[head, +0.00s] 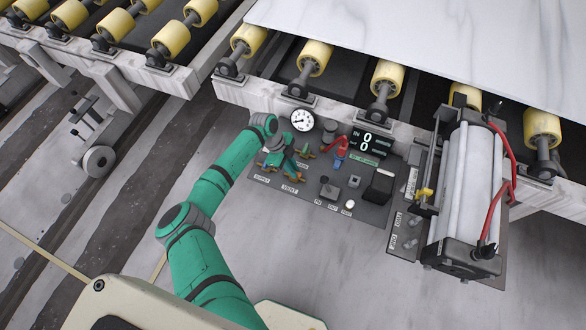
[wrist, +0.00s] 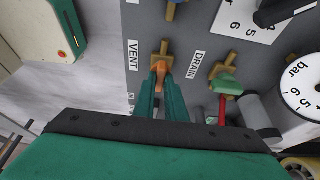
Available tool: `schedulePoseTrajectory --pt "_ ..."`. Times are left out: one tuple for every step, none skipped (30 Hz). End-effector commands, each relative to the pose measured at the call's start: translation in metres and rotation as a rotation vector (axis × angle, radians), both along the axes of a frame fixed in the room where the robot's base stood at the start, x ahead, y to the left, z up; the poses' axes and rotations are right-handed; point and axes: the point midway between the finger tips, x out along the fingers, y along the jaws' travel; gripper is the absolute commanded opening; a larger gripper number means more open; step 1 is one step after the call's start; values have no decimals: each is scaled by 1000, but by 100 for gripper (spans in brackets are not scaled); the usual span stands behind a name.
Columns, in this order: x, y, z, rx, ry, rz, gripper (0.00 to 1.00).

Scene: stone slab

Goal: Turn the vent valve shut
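The vent valve (wrist: 161,68) has a brass body and an orange lever handle, beside the VENT label (wrist: 133,55) on the grey control panel (head: 315,185). The handle points down the wrist view, in line with the brass stub above it. My gripper (wrist: 161,88) has its two teal fingers on either side of this handle, close against it, and looks shut on it. In the head view my gripper (head: 286,166) comes over the panel's left part and hides some of the valves.
The green-handled drain valve (wrist: 223,85) and a round bar gauge (wrist: 303,88) lie right of the vent valve. Another brass valve (wrist: 171,10) sits above it. A red lever (head: 337,147), a digital readout (head: 371,141) and a large cylinder (head: 467,185) stand farther right.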

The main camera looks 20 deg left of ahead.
Motion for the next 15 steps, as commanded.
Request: schedulePoseTrajectory --pt "0 0 0 0 -1 2 0" --pt "0 0 0 -1 -2 4 0" --pt "0 0 0 -1 -1 9 0" --pt "0 -1 0 -1 -1 13 0" --pt "0 -1 0 -1 0 20 0" --pt "0 -1 0 -2 -1 29 0" --pt "0 -1 0 -2 -1 38 0" --pt "-1 -1 0 -3 -2 51 0" --pt "-1 -1 0 -3 -1 70 0" --pt "-1 -1 0 -3 -1 85 0" --pt "-1 -2 0 -5 -1 102 0" --pt "-1 -1 0 -4 -2 128 0" --pt "-1 -2 0 -6 -2 149 0" --pt "-2 -2 0 -5 -2 172 0" --pt "-2 -2 0 -6 -2 203 0"
